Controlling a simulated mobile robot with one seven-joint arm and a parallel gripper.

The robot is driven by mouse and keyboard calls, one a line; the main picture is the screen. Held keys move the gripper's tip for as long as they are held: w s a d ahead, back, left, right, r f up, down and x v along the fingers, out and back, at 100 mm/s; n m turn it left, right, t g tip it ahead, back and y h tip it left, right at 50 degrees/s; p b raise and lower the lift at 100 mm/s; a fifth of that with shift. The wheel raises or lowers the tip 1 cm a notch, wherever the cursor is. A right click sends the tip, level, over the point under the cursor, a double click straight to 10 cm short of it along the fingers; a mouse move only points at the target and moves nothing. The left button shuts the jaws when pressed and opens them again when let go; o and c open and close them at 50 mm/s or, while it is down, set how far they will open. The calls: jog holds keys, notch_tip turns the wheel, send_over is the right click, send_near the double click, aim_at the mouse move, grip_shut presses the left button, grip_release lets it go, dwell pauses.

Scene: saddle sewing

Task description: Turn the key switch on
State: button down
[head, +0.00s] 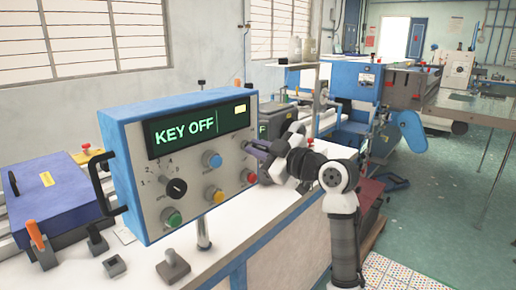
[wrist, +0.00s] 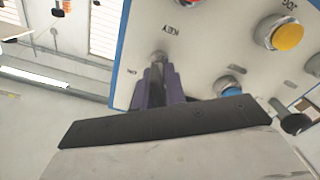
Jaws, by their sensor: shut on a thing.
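The control panel (head: 140,180) is a grey-faced box with a blue frame, and its display (head: 197,128) reads "KEY OFF". My gripper (head: 257,150) is at the panel's right side, its purple fingers against the face. In the wrist view my gripper (wrist: 165,84) is shut on the key switch (wrist: 158,57), a small grey metal part beside an upside-down "KEY" label. The fingers hide most of the key, so its angle cannot be told. In the head view the key is hidden behind my gripper.
Close by on the panel are a blue button (head: 211,159), a yellow button (head: 214,194), a red button (head: 248,177), a green button (head: 172,217) and a black rotary knob (head: 176,188). The white bench (head: 225,235) is below. Open floor lies to the right.

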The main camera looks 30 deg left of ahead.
jog(key=m+p, duration=0.1)
jog(key=m, duration=0.2)
jog(key=shift+r+m, duration=0.15)
jog(key=shift+m, duration=0.15)
jog(key=m+p, duration=0.1)
jog(key=m, duration=0.1)
jog(key=m+p, duration=0.1)
jog(key=m, duration=0.1)
jog(key=shift+w+m, duration=0.2)
jog(key=shift+m, duration=0.1)
jog(key=m+p, duration=0.2)
jog(key=m, duration=0.1)
jog(key=shift+w+m, duration=0.1)
jog(key=shift+m, duration=0.2)
jog(key=shift+d+m+p, duration=0.1)
jog(key=shift+m+p, duration=1.1)
jog(key=shift+m, duration=0.6)
jog(key=shift+w+f, duration=0.1)
jog(key=shift+f, duration=0.1)
jog(key=c, duration=1.6)
grip_release()
jog(key=shift+o, duration=0.2)
